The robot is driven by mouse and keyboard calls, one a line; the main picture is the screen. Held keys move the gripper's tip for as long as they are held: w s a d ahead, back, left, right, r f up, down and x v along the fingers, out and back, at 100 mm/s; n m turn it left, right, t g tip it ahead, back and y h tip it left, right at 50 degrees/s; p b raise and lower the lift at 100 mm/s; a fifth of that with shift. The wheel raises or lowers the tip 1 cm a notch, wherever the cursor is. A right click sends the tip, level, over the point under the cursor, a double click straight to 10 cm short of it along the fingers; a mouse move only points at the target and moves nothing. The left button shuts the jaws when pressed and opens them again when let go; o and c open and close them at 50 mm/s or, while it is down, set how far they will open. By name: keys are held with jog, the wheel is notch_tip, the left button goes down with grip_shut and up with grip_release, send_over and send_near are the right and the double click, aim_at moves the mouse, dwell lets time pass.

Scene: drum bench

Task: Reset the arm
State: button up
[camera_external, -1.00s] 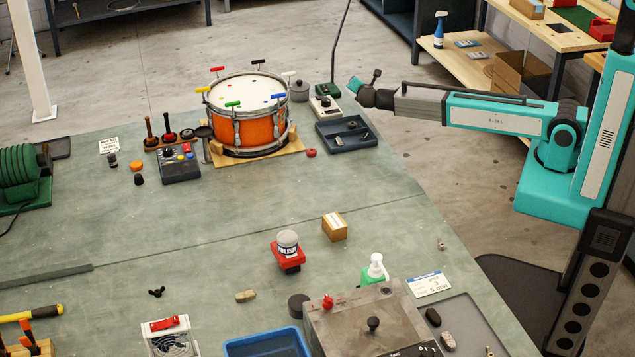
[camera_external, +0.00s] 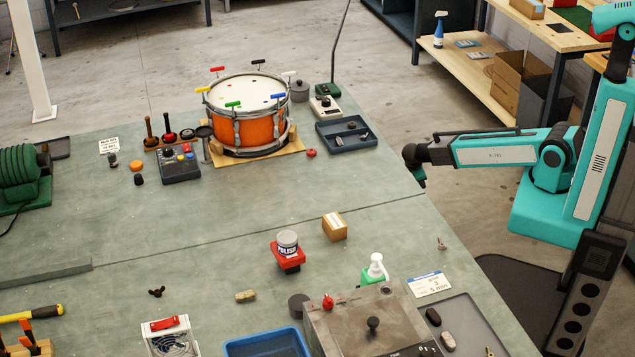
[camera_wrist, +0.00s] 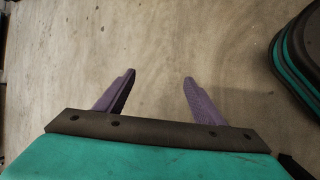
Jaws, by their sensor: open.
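My gripper (camera_wrist: 160,82) shows in the wrist view with its two purple fingers spread wide apart. Nothing is between them, and the concrete floor (camera_wrist: 155,40) lies beyond. In the external view my arm reaches left from its column, and its dark wrist end (camera_external: 415,158) hangs at the bench's right edge, over or just beside it. The fingers cannot be made out clearly there. The gripper is apart from the orange drum (camera_external: 250,132) and from the other things on the bench.
The green bench top (camera_external: 210,220) is clear in the middle. A blue-grey tray (camera_external: 346,140) lies left of my wrist. A cardboard box (camera_external: 335,227), a polish can (camera_external: 287,242) and a metal box (camera_external: 370,325) stand nearer. Wooden shelving (camera_external: 470,65) stands behind my arm.

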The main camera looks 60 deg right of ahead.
jog(key=s+a+f+m+g+y, duration=0.1)
jog(key=s+a+f+m+y, duration=0.1)
jog(key=s+a+f, duration=0.3)
jog(key=s+a+f+m+g+y+b, duration=0.1)
jog(key=s+a+f, duration=0.4)
jog(key=s+a, duration=0.6)
jog(key=s+a+f+m+g+y+b, duration=0.1)
jog(key=s+a+f+m+g+y, duration=0.2)
jog(key=s+a, duration=0.5)
notch_tip(320, 180, down, 2)
jog(key=s+m+y, duration=0.1)
jog(key=s, duration=0.1)
jog(key=shift+s+a+f+m, duration=0.25)
jog(key=shift+s+a+m, duration=0.15)
